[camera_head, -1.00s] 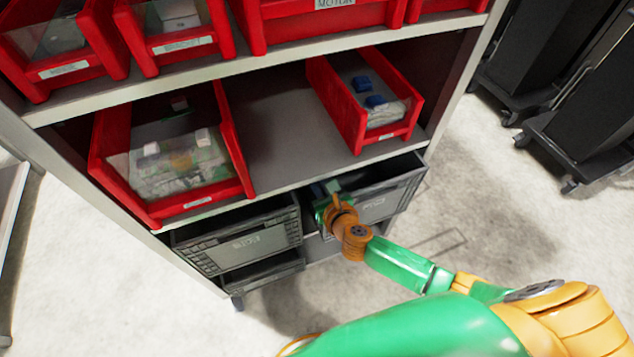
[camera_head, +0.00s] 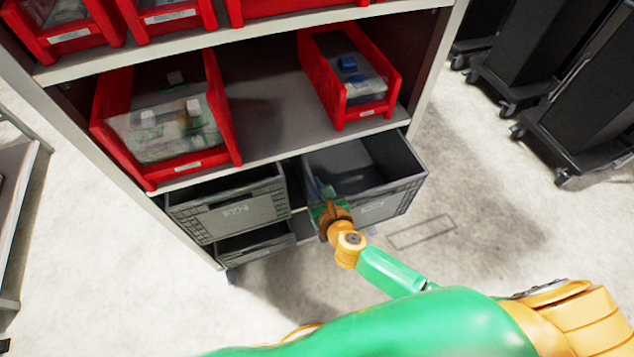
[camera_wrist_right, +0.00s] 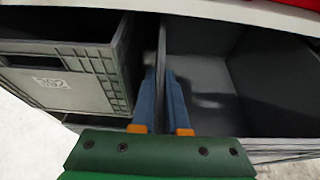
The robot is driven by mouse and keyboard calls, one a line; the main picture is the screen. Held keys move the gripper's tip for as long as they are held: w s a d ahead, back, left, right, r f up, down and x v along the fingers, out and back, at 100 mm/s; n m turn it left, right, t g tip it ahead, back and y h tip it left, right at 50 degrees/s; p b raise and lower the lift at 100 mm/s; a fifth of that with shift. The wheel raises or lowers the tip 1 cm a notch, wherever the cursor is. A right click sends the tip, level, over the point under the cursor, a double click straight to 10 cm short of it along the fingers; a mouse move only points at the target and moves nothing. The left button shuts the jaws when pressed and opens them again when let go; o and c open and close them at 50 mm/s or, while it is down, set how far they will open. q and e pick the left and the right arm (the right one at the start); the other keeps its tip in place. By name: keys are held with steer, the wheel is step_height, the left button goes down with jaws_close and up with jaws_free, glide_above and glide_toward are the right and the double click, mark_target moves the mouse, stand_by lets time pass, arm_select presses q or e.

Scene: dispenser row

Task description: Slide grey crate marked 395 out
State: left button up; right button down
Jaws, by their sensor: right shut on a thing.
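The grey crate (camera_head: 376,207) at the right of the low row is partly out of the shelf, with its empty-looking inside open to view. Its front label is too small to read. In the right wrist view its interior wall (camera_wrist_right: 275,80) shows on the right. My right gripper (camera_head: 325,196) is at the crate's left front corner. In the right wrist view its blue fingers (camera_wrist_right: 161,85) are either side of the crate's upright left wall, shut on it. My left gripper is not in view.
A grey crate (camera_head: 238,214), whose label seems to read 392 in the right wrist view (camera_wrist_right: 52,83), sits just left. Another grey crate (camera_head: 256,245) is below it. Red bins (camera_head: 228,125) stand on the shelf above. Black wheeled carts (camera_head: 590,100) are at right. Floor in front is clear.

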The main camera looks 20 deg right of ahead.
steer(key=c, duration=0.8)
jaws_free()
steer(key=shift+c, duration=0.2)
steer(key=p+v, duration=0.1)
steer(key=v, duration=0.6)
steer(key=shift+p, duration=0.35)
